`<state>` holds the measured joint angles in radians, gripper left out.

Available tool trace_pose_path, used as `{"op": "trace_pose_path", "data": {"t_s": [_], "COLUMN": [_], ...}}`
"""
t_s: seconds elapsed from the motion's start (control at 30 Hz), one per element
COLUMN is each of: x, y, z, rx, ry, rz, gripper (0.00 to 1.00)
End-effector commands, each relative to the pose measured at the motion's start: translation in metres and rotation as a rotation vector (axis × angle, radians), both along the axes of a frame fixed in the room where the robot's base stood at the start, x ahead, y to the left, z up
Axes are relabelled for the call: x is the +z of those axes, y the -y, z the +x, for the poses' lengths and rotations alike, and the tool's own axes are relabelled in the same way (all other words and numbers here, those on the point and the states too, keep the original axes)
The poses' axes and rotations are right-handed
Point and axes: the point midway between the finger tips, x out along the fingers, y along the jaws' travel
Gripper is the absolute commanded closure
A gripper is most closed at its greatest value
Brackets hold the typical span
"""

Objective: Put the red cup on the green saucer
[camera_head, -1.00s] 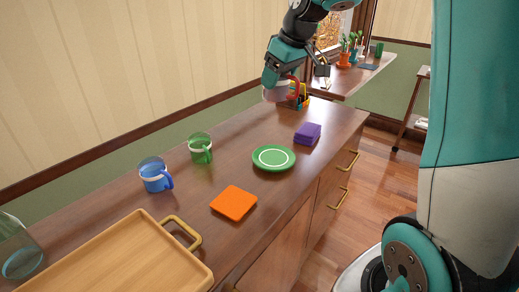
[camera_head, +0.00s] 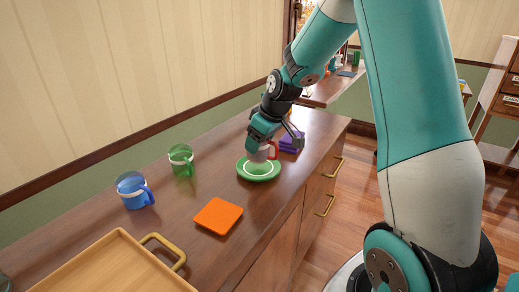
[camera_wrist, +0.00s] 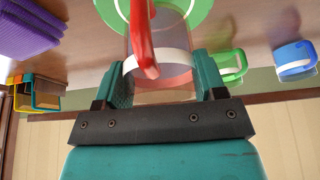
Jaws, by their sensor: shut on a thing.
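The red cup (camera_head: 262,155) is see-through with a pale band and a red handle; in the wrist view its red handle (camera_wrist: 141,42) faces the camera. My gripper (camera_head: 262,143) is shut on the cup's body, with a finger on each side in the wrist view (camera_wrist: 161,82). The green saucer (camera_head: 258,177), with a white ring, lies flat on the wooden counter. The cup is upright over the far half of the saucer in the head view. I cannot tell whether its base touches the saucer. Part of the saucer (camera_wrist: 198,14) is hidden behind the cup in the wrist view.
A purple stack (camera_head: 291,142) stands just beyond the saucer. An orange square (camera_head: 218,216) lies nearer. A green cup (camera_head: 181,160) and a blue cup (camera_head: 133,190) stand to the left. A wooden tray (camera_head: 120,238) is at the near end. The counter's edge runs along the right.

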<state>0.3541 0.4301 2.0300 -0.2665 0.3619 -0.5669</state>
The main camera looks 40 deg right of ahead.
Motion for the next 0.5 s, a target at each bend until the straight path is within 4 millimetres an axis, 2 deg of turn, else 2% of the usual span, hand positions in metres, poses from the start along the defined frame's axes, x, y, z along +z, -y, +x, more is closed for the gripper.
{"op": "trace_pose_path", "data": {"t_s": [0.03, 0.17, 0.5], "x": [-0.011, -0.024, -0.028], "y": [0.0, 0.0, 0.0], "z": [0.0, 0.0, 0.0], "rx": [0.0, 0.0, 0.0], "ry": [-0.005, -0.001, 0.0], "rz": [0.002, 0.001, 0.001], "gripper": [0.64, 0.64, 0.64]}}
